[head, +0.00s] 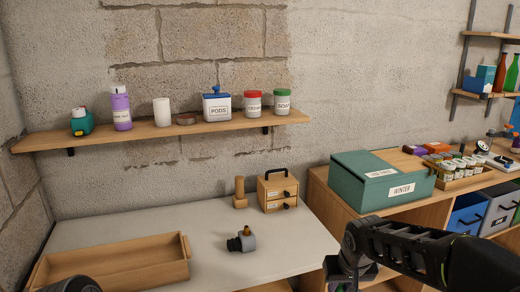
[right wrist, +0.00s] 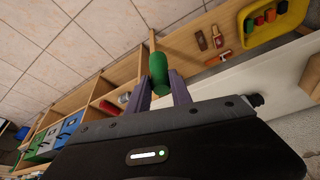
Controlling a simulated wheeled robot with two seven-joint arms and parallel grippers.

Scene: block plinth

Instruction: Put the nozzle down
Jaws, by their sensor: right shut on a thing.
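My right gripper (right wrist: 163,84) is shut on a green rounded thing, which I take to be the nozzle (right wrist: 158,70). The nozzle sticks out past the two fingertips in the right wrist view; its rear part is hidden between the fingers. In the head view my right gripper (head: 344,278) is at the bottom edge, just right of the pale table (head: 215,275), and the nozzle cannot be made out there. My left gripper is out of view; only a dark bit of my left arm shows at the bottom left.
An open wooden tray (head: 112,284), a grey and black fitting (head: 242,241), a wooden peg (head: 240,195) and a small drawer box (head: 277,191) stand on the table. A green box (head: 378,178) stands on the wooden unit at right.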

